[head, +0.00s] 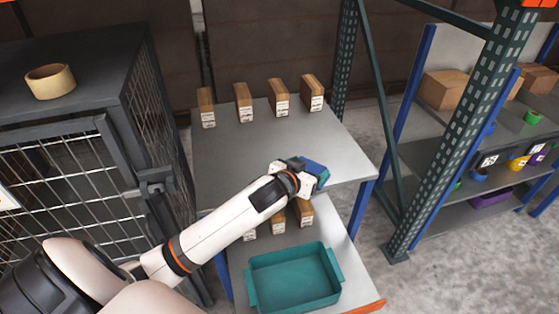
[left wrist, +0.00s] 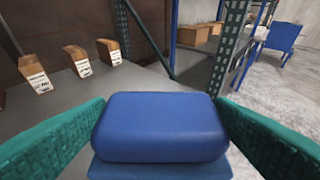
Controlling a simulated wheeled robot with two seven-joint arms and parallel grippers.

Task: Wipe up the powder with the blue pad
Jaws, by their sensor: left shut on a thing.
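The blue pad (head: 311,168) is at the end of my left arm, above the right part of the grey upper shelf (head: 225,165). In the left wrist view the pad (left wrist: 160,127) fills the space between the two green fingers. My left gripper (head: 303,175) is shut on the pad. In the head view the arm hides part of the shelf's front. I cannot tell whether the pad touches the shelf surface. No powder can be made out in either view. My right gripper is not in view.
Several labelled wooden blocks (head: 243,102) stand along the shelf's back edge. A teal tray (head: 295,280) and more blocks are on the lower shelf. A dark mesh cage with a tape roll (head: 50,81) stands left. A green perforated post (head: 463,110) rises at right.

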